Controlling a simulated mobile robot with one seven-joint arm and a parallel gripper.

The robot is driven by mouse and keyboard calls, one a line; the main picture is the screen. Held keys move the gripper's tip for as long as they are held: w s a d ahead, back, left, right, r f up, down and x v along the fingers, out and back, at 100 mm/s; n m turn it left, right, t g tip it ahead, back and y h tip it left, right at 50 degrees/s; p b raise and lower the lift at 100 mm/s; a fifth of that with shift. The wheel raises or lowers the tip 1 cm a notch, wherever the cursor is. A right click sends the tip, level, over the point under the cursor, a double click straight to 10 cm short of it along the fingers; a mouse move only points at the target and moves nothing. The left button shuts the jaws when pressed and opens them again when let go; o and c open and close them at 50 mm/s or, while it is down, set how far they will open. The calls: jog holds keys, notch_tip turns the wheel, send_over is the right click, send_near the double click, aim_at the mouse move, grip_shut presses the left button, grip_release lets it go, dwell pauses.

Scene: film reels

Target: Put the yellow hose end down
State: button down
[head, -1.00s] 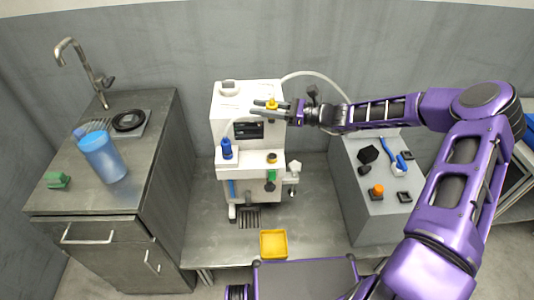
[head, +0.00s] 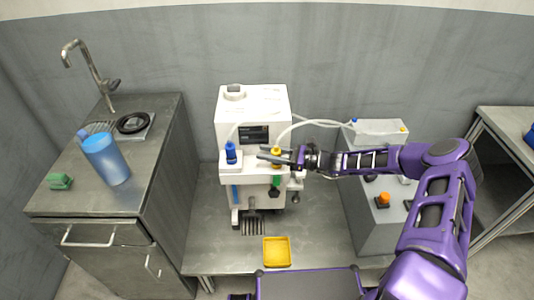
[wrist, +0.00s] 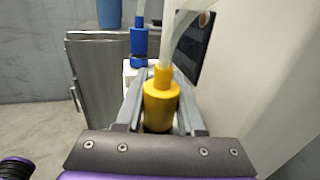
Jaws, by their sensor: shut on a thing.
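The yellow hose end (head: 276,151) is a yellow cylinder with a whitish hose rising from its top. It also shows in the wrist view (wrist: 160,100), upright between the two fingers. My gripper (head: 272,155) is shut on it, just in front of the white machine (head: 254,105) and above its front ledge. I cannot tell whether the hose end's bottom touches the ledge. The blue hose end (head: 231,153) stands on the left of the same ledge, and it also shows behind the yellow one in the wrist view (wrist: 139,45).
A yellow tray (head: 277,252) lies on the metal table below the machine. A grey cabinet with an orange knob (head: 383,199) stands at right. A sink counter with a blue pitcher (head: 107,160) stands at left. The pale hose (head: 310,123) arcs right to a white box.

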jog(key=c, duration=0.8)
grip_release()
jog(key=shift+r, duration=0.1)
jog(key=v, duration=1.2)
jog(key=shift+a, duration=0.1)
